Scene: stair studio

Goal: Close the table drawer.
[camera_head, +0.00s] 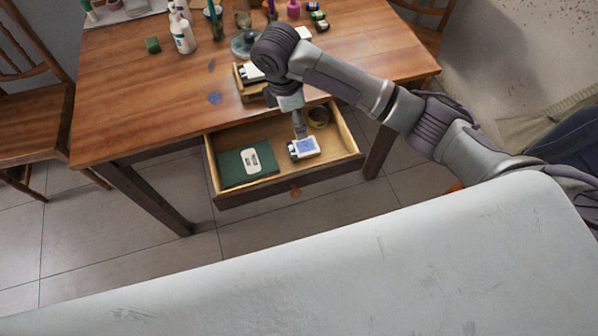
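The wooden table (140,110) has its drawer (325,173) pulled well out toward me. In the drawer lie a dark green book-like item (231,172) with a white device (251,161) on it, a small white and blue box (305,148), and a round brownish item (318,116) in the back right corner. My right gripper (300,134) comes in from the right and points down into the drawer at the white and blue box. Its fingers are small and seen edge-on, so I cannot tell whether they grip the box. My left gripper is not in view.
On the tabletop stand a white bottle (182,34), a green block (153,45), a pink bottle (293,9) and a wooden tray (246,91) near the drawer. Chairs flank the table. A large pale surface (330,270) fills the foreground. Tiled floor shows below the drawer.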

